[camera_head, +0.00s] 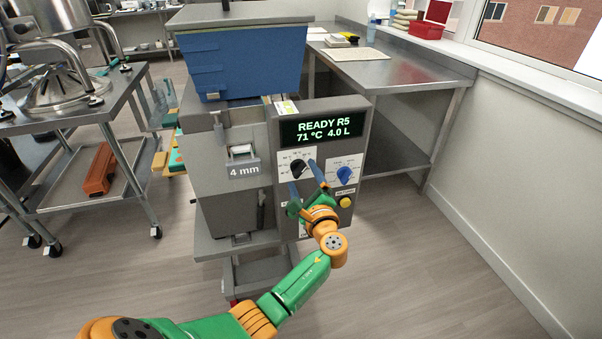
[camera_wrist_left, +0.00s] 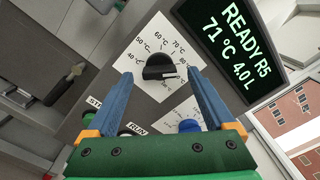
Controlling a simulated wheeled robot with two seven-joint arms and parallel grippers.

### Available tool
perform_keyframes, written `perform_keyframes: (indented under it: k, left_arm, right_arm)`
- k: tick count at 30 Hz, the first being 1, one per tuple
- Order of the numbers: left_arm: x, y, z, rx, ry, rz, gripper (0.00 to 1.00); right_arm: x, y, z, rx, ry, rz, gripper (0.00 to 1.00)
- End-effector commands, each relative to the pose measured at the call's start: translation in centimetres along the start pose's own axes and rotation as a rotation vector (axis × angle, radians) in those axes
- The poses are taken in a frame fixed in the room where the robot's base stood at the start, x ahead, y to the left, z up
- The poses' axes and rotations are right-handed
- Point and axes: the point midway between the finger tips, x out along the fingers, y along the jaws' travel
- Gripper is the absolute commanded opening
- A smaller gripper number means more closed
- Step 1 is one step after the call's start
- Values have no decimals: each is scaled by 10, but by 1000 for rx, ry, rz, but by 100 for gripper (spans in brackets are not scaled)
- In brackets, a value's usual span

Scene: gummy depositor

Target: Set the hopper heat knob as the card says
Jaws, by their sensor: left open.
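The black heat knob (camera_head: 298,168) sits on a white dial plate below the display on the depositor's front panel. In the left wrist view the black knob (camera_wrist_left: 159,67) is ringed by °C marks, with 40, 50, 60 and 70 legible; its exact setting is unclear. The display (camera_head: 320,127) reads READY R5, 71 °C, 4.0 L. My left gripper (camera_head: 303,176) is open in front of the dial. In the left wrist view its blue fingers (camera_wrist_left: 158,77) straddle the knob with gaps; I cannot tell their depth. No readable heat card shows. My right gripper is out of view.
A blue knob (camera_head: 344,173) and a yellow button (camera_head: 345,202) are close to the right of my left gripper. The blue hopper (camera_head: 243,64) is above. A steel cart (camera_head: 105,115) stands left, and a steel table (camera_head: 385,70) stands behind right.

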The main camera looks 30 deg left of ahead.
Motion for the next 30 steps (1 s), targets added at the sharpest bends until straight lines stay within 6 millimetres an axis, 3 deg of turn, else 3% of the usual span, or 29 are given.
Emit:
perform_keyframes:
  k: [3,7,22,24,26,29,30]
  left_arm:
    - [-27,0,0,-4,3,2,88]
    - [-45,0,0,-2,1,0,88]
    - [-49,4,-4,-1,15,8,88]
    - [-51,24,-23,-7,88,41,88]
    - [-59,60,-53,-26,203,108,88]
    - [-92,144,-107,-108,424,302,88]
    - [-111,180,-123,-155,497,399,88]
  right_arm:
    - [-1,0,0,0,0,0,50]
    - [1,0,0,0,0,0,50]
    - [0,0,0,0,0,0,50]
    - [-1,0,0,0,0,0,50]
    - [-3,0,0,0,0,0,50]
    - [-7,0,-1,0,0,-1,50]
    - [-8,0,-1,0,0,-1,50]
